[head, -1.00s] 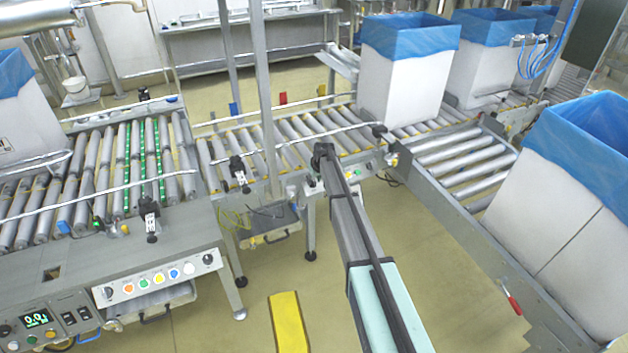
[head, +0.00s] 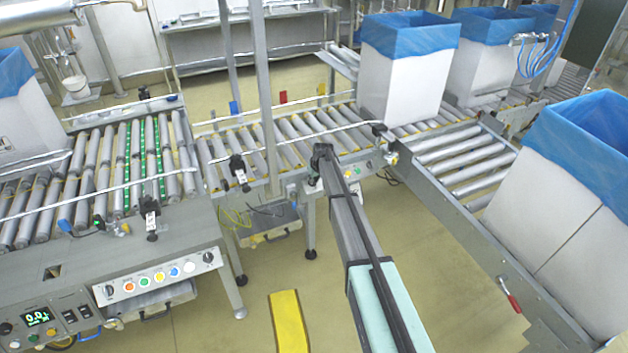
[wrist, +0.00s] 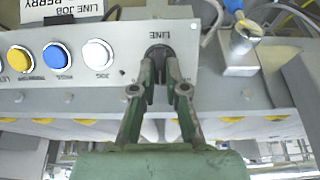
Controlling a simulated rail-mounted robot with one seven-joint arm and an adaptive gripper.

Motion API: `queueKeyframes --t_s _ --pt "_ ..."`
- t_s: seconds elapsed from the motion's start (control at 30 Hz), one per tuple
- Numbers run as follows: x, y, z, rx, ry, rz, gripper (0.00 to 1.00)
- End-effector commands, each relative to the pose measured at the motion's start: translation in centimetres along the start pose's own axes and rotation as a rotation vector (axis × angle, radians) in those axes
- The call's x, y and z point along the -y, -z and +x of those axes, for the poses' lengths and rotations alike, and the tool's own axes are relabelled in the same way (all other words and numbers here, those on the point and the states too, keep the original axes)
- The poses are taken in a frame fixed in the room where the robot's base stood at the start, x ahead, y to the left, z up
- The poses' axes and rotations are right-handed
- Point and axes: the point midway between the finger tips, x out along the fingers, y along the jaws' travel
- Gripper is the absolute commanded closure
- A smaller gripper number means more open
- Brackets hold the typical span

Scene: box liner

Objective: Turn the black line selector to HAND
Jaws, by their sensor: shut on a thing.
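The black line selector (wrist: 158,50) sits on a light grey control panel (wrist: 125,88) in the wrist view, beside the upside-down word LINE. My gripper (wrist: 160,68) is closed around it, with one finger on each side. The fingers cover much of the knob, so I cannot read which way it points. No HAND mark is readable. In the head view my arm reaches to the middle conveyor's edge, and its own links hide the gripper and the selector.
A white button (wrist: 98,54), a blue button (wrist: 57,55) and a yellow button (wrist: 20,58) line the same panel. Lined white boxes (head: 403,75) stand on the conveyors.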

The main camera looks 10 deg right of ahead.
Motion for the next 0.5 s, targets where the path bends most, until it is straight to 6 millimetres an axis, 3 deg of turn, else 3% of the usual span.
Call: queueKeyframes --t_s 0.5 --pt "0.42 -0.46 0.73 0.004 -0.095 -0.282 1.0"
